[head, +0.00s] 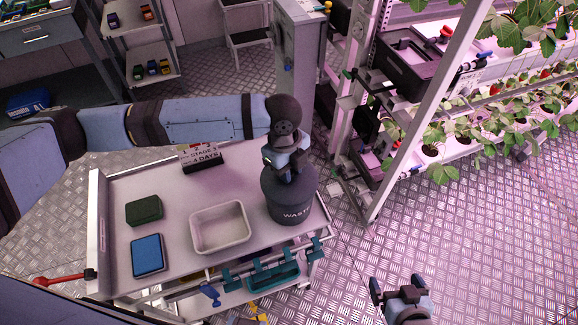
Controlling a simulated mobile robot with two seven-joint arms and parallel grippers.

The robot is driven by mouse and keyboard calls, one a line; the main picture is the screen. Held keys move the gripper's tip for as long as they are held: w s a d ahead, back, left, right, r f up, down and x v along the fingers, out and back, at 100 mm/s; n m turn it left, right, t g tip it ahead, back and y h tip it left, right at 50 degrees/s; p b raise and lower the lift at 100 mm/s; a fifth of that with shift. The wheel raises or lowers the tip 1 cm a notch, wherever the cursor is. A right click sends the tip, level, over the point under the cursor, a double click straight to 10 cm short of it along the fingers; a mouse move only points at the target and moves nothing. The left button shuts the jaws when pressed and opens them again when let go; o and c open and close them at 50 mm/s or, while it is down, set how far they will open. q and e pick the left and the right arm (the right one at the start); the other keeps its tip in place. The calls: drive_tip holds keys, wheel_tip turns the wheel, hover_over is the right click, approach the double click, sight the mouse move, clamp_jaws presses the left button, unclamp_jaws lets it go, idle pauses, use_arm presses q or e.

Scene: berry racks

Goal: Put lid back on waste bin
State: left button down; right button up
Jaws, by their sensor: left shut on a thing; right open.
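The dark grey waste bin (290,212), with white lettering on its side, stands upright at the right end of the metal cart top. My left gripper (286,174) points down over the bin and is shut on the dark lid (270,180), which is at the bin's top. The gripper and wrist hide much of the lid, so I cannot tell if it is fully seated. My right gripper (397,285) is open and empty, low over the floor at the lower right, away from the cart.
A plant rack (400,110) stands at the right. Open floor lies between.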

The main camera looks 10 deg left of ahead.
use_arm(q)
drive_tip(key=shift+f+p, duration=0.15)
drive_tip(key=shift+p, duration=0.75)
use_arm(e)
drive_tip(key=shift+r, duration=0.85)
idle(0.6)
use_arm(q)
drive_tip(key=shift+c, duration=2)
unclamp_jaws()
drive_tip(key=shift+r+p, duration=0.85)
drive_tip(key=shift+p, duration=0.05)
wheel_tip(320, 180, up, 4)
drive_tip(key=p, duration=0.3)
drive_tip(key=shift+f+p, duration=0.25)
drive_tip(key=shift+p, duration=0.05)
drive_tip(key=shift+r+p, duration=0.7)
drive_tip(key=shift+r, duration=0.2)
use_arm(e)
drive_tip(key=shift+m+h, duration=0.3)
drive_tip(key=shift+m, duration=0.1)
drive_tip(key=r, duration=0.3)
drive_tip(key=d+r, duration=0.1)
drive_tip(key=r, duration=0.1)
drive_tip(key=shift+s+r, duration=0.15)
drive_tip(key=shift+r, duration=0.05)
